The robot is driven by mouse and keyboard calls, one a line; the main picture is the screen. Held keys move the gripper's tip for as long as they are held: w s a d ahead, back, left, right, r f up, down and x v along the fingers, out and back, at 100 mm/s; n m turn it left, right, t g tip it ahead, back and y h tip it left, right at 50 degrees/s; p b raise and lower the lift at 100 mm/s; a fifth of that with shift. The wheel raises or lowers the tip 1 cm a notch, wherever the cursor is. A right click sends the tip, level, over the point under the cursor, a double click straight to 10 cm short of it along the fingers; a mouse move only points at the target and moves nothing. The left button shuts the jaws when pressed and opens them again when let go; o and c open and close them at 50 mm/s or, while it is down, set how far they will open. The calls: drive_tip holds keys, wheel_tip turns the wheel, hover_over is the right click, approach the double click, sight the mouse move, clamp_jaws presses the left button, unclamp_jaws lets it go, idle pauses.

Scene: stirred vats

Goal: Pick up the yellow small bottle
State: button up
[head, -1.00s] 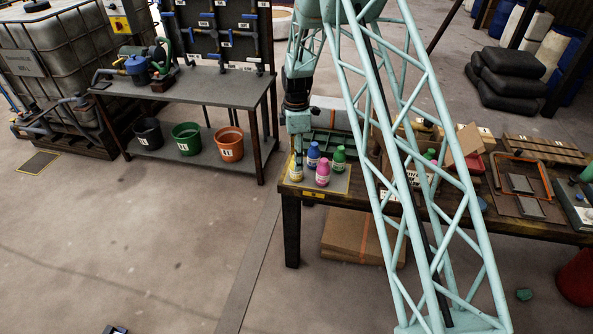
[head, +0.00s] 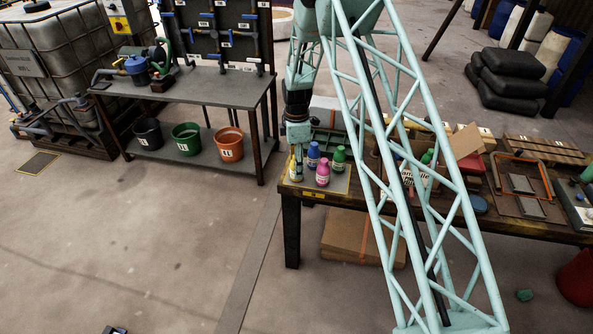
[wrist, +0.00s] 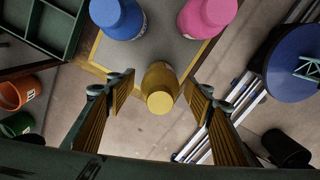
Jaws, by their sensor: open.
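The yellow small bottle (head: 295,176) stands at the left end of the wooden workbench (head: 313,195), partly hidden behind my gripper (head: 297,158) in the head view. In the wrist view the yellow bottle (wrist: 159,84) is between the two spread fingers of my gripper (wrist: 157,88), with a gap visible on each side. The fingers are open and hold nothing. A blue bottle (head: 313,155), a pink bottle (head: 322,173) and a green bottle (head: 338,159) stand close to its right. The wrist view shows the blue bottle (wrist: 118,18) and the pink bottle (wrist: 207,17) just beyond the fingertips.
The bottles stand on a yellow-edged mat (wrist: 165,40) at the bench corner. A green divided tray (wrist: 48,25) lies behind them. Buckets (head: 229,147) sit on a separate metal table's lower shelf. Floor left of the bench is clear.

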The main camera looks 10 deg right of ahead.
drive_tip(key=shift+f, duration=1.35)
drive_tip(key=c, duration=1.1)
drive_tip(key=shift+o, duration=0.2)
drive_tip(key=shift+r, duration=0.15)
drive_tip(key=shift+r, duration=1.7)
drive_tip(key=s+d, duration=0.3)
drive_tip(key=s, duration=0.4)
drive_tip(key=s+d+r, duration=0.1)
drive_tip(key=s+d, duration=0.2)
drive_tip(key=s, duration=0.4)
drive_tip(key=shift+s+d+r, duration=0.15)
drive_tip(key=shift+s+d, duration=0.1)
drive_tip(key=shift+d, duration=0.15)
drive_tip(key=shift+p, duration=0.3)
